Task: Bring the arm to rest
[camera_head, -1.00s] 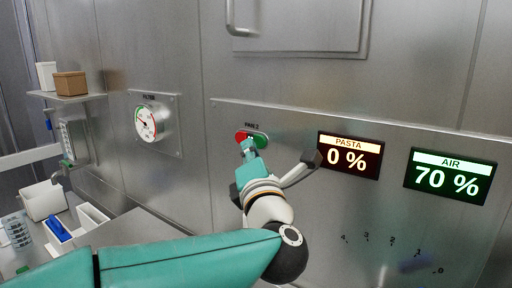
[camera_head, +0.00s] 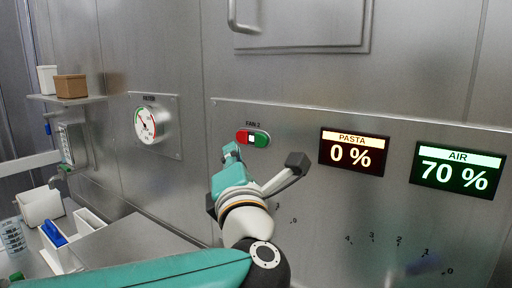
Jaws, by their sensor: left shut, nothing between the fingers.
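My left arm comes in from the lower left, teal and white with a dark joint. My left gripper (camera_head: 231,152) is in front of the steel wall panel, just below and left of the FAN 2 switch (camera_head: 252,138), and apart from it in the picture. It is shut and empty. The switch has a red left part, a white middle and a green right part, all in clear view. My right gripper is not in view.
The PASTA display (camera_head: 352,152) reads 0 % and the AIR display (camera_head: 457,168) reads 70 %. A filter gauge (camera_head: 146,124) is on the left wall. A shelf (camera_head: 68,99) holds two small boxes. White bins (camera_head: 88,222) and a steel counter (camera_head: 138,243) lie at lower left.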

